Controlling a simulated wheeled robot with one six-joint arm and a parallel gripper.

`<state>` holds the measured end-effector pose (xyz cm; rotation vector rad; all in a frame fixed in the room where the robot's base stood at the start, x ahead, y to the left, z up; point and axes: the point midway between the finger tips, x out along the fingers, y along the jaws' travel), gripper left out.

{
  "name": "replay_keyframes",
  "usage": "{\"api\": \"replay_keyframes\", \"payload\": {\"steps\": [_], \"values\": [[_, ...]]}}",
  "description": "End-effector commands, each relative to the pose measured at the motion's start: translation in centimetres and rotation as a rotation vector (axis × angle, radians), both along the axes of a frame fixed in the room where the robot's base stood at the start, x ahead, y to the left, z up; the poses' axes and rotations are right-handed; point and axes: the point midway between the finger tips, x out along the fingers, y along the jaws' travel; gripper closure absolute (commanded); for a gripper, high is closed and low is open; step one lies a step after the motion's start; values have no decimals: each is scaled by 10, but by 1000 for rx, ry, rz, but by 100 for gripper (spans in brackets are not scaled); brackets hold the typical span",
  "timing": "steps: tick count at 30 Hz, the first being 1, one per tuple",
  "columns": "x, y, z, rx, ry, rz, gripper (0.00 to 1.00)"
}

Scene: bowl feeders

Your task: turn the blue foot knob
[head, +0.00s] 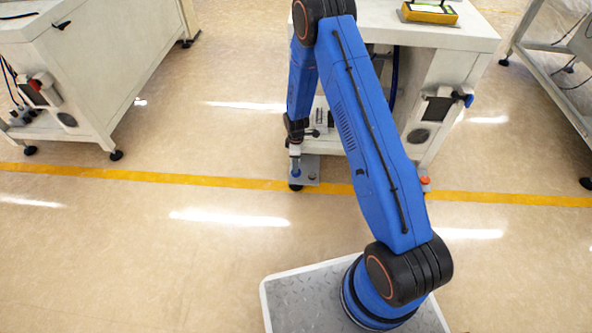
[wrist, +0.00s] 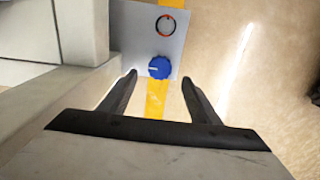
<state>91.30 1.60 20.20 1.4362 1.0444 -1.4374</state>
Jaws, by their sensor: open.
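The blue foot knob (wrist: 159,67) sits on a grey plate (wrist: 130,30) near the floor, with a white pointer mark that points left in the wrist view. My gripper (wrist: 159,78) is open, with its two black fingers on either side of the knob's near edge in that view. I cannot tell how far above or short of the knob the fingertips are. In the head view the blue knob (head: 296,169) shows small under my gripper, at the foot of the white machine. The fingertips are too small to make out there.
A black ring with a red part (wrist: 165,25) lies on the same plate beyond the knob. The white machine (head: 440,75) stands close behind and beside the plate. Another white cabinet (head: 75,80) stands at the left. A yellow line (head: 230,182) crosses the open floor.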

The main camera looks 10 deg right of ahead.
Motion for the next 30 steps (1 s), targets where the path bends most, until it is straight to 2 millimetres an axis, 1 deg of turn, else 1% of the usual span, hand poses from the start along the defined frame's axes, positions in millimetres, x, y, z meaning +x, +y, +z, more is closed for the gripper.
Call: {"api": "replay_keyframes", "payload": {"steps": [1,6,12,18,25,26,27,29,30], "values": [[-1,0,-9,-1,1,0,43],[0,0,-35,-1,1,0,43],[0,0,-55,-1,1,0,43],[1,0,-62,1,-1,0,43],[0,0,-63,1,-1,0,43],[0,0,-63,0,-1,0,45],[0,0,-63,0,-1,0,55],[0,0,-63,0,-1,0,69],[0,0,-63,0,-1,0,79]]}}
